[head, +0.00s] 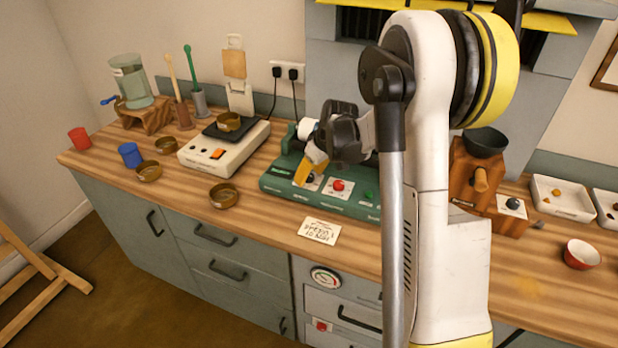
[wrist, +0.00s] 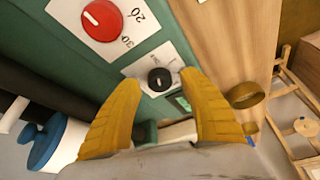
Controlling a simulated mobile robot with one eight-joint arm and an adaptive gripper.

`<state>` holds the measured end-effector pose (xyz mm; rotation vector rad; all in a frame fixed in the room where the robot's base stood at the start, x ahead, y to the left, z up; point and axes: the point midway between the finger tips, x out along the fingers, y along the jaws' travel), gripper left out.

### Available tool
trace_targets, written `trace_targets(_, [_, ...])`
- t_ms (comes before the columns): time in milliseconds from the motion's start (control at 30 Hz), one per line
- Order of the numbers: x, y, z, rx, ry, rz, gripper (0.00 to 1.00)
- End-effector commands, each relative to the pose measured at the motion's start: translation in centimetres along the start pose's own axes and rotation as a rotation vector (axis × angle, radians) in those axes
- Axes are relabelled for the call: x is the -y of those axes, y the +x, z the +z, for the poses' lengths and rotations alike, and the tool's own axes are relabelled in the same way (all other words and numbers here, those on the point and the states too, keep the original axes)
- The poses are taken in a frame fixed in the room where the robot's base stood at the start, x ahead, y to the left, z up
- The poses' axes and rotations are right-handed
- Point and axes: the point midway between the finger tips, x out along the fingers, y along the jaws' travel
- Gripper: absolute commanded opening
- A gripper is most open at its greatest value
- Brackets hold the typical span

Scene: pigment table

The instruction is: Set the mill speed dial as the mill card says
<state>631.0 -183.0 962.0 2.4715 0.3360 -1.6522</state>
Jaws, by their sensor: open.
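The green mill (head: 345,203) stands on the bench, with a red dial (head: 338,185) on a white plate. In the wrist view the red dial (wrist: 103,20) has 20 and 30 printed beside it. A smaller black dial (wrist: 160,79) sits on its own white plate; its markings are too small to read. My gripper (wrist: 161,80) is open, its yellow fingers on either side of the black dial; I cannot tell whether they touch it. In the head view my gripper (head: 307,172) is over the mill's left part. The mill card (head: 320,230) lies in front; its writing is not clearly legible.
A white scale (head: 224,150) with a brass dish stands left of the mill. Several brass dishes, a red cup (head: 79,139) and a blue cup (head: 130,155) are further left. A wooden grinder (head: 478,180) stands right. A blue and white object (wrist: 60,145) lies beside my left finger.

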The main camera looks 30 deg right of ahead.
Motion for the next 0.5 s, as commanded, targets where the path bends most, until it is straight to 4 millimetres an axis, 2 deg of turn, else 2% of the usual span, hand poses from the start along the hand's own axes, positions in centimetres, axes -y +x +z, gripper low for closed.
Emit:
trace_targets(267, [0.01, 0.13, -0.02, 0.000, 0.000, 0.000, 0.50])
trace_targets(433, [0.02, 0.11, -0.01, 0.000, 0.000, 0.000, 0.00])
trace_targets(500, [0.02, 0.11, -0.01, 0.000, 0.000, 0.000, 0.00])
